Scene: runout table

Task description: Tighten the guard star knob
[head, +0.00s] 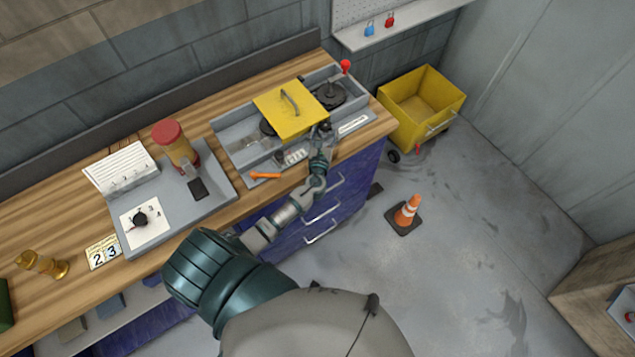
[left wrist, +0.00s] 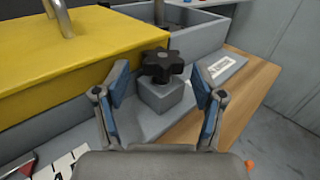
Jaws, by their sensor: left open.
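The black guard star knob (left wrist: 162,65) sits on a small grey block (left wrist: 164,95) beside the yellow guard (left wrist: 85,60) in the left wrist view. In the head view the knob (head: 325,126) is a small dark shape at the guard's front right corner. The yellow guard (head: 284,106) has a handle on top and lies over the grey machine tray. My left gripper (left wrist: 160,92) is open, with its blue-padded fingers on either side of the block and knob, apparently not touching them. In the head view my left gripper (head: 322,143) reaches in from the front. My right gripper is not in view.
An orange-handled tool (head: 265,176) lies at the machine's front left. A red ball-topped lever (head: 345,67) stands at its back right. A grey control panel (head: 205,207) is further left.

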